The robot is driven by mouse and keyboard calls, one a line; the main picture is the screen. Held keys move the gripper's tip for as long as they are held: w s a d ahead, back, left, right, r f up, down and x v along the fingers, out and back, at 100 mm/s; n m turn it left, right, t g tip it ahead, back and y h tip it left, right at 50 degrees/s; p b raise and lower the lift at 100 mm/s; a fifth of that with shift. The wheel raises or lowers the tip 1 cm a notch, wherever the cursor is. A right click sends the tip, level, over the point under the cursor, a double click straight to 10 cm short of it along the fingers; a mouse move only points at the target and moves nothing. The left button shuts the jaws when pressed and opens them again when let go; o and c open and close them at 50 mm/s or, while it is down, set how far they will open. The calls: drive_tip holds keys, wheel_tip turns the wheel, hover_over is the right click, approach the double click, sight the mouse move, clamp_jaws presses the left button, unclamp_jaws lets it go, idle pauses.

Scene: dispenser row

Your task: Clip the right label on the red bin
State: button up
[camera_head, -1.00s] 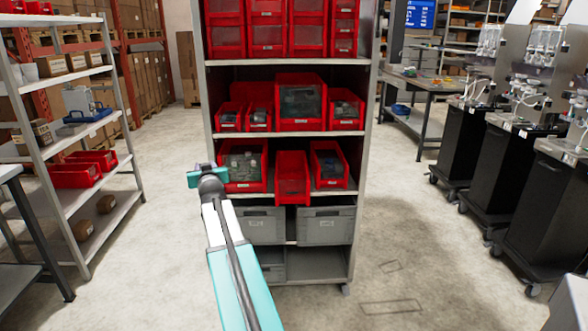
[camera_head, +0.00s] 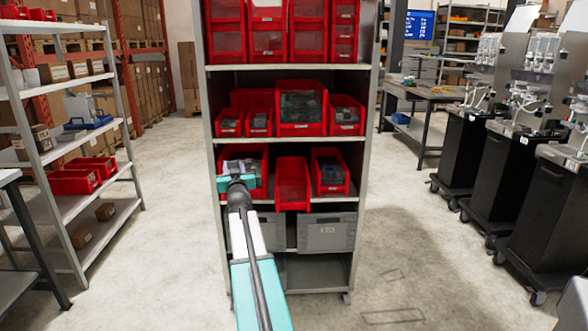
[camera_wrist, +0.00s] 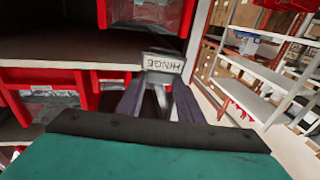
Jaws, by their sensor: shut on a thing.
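My gripper (camera_head: 237,172) is in front of the left part of the lower bin shelf in the head view. In the wrist view my gripper (camera_wrist: 159,84) is shut on a small pale label (camera_wrist: 163,63), which reads HINGE upside down. A red bin (camera_head: 254,150) on that shelf is partly hidden behind my gripper. A middle red bin (camera_head: 292,185) sticks out over the shelf edge, and a right red bin (camera_head: 331,172) stands beside it. I cannot tell which bin the task means. In the wrist view, a red bin front (camera_wrist: 45,77) shows at the left.
The shelf unit's upper bin shelf (camera_head: 290,139) holds several red bins. Grey crates (camera_head: 326,232) stand below. A side rack (camera_head: 115,207) is at the left, and black dispenser carts (camera_head: 467,150) stand at the right. Floor is clear on both sides.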

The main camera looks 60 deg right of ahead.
drive_tip(key=s+d+f+m+h+b, duration=0.1)
drive_tip(key=s+d+h+b, duration=0.2)
drive_tip(key=s+d, duration=0.5)
drive_tip(key=s+d+f+m+g+h+b, duration=0.1)
drive_tip(key=s+d+h+b, duration=0.1)
drive_tip(key=s+d, duration=0.5)
drive_tip(key=shift+s+d+f+m+h+b, duration=0.3)
drive_tip(key=shift+s+d+f+h+b, duration=0.15)
drive_tip(key=shift+d, duration=0.45)
drive_tip(key=shift+w+f, duration=0.1)
wheel_tip(320, 180, down, 8)
drive_tip(key=b, duration=0.2)
drive_tip(key=shift+r, duration=0.2)
idle(0.6)
idle(0.5)
drive_tip(key=o, duration=1.2)
drive_tip(key=shift+c, duration=0.2)
